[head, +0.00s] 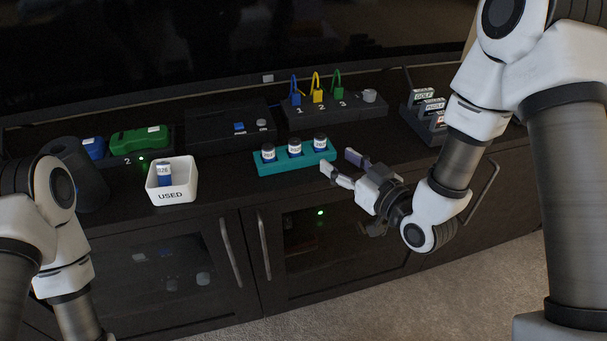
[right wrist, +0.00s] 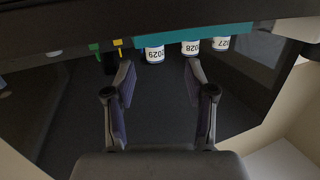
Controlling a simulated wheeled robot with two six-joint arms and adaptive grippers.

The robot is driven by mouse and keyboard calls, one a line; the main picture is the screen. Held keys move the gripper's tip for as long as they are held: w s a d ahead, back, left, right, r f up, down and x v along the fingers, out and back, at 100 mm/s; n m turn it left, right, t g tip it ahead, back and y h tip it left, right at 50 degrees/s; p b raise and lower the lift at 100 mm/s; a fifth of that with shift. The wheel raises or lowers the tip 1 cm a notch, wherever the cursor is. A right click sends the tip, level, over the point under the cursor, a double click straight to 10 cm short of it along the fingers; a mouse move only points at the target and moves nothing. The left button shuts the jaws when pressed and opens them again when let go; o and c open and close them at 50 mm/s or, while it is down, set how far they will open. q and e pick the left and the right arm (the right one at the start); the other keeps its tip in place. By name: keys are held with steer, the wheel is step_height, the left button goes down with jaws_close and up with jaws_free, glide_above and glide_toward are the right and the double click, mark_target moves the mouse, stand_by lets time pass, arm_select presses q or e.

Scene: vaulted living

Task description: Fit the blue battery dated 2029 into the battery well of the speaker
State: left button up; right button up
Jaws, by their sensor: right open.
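The blue battery labelled 2029 (right wrist: 155,54) stands in a teal rack (head: 267,169) with two others, 2028 (right wrist: 191,47) and 2027 (right wrist: 220,42). In the head view it is the right-hand battery (head: 320,143). My right gripper (head: 339,162) is open and empty, in front of the rack's right end. In the right wrist view its fingers (right wrist: 160,83) are spread, with 2029 beyond the gap between them. A dark rounded body (head: 88,180) at the left may be the speaker. Its battery well cannot be made out. My left gripper is outside the frame.
A white USED bin (head: 184,190) holds a battery (head: 164,174). The cabinet's front edge is close; some top between bin and teal rack is clear.

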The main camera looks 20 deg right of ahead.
mark_target(324, 139)
steer(key=shift+w+f+t+b, duration=0.45)
steer(key=shift+w+t+b, duration=0.1)
steer(key=shift+b, duration=0.2)
steer(key=shift+d+r+t, duration=0.15)
steer(key=shift+d+r, duration=0.05)
steer(key=shift+r, duration=0.35)
steer(key=shift+d+r+t, duration=0.1)
steer(key=shift+d+r, duration=0.05)
steer(key=shift+r, duration=0.35)
steer(key=b+x, duration=0.1)
steer(key=x, duration=0.6)
steer(key=shift+w+a, duration=0.15)
steer(key=shift+a, duration=0.15)
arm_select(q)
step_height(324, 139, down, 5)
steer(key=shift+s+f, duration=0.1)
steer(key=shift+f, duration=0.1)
arm_select(e)
jaws_close()
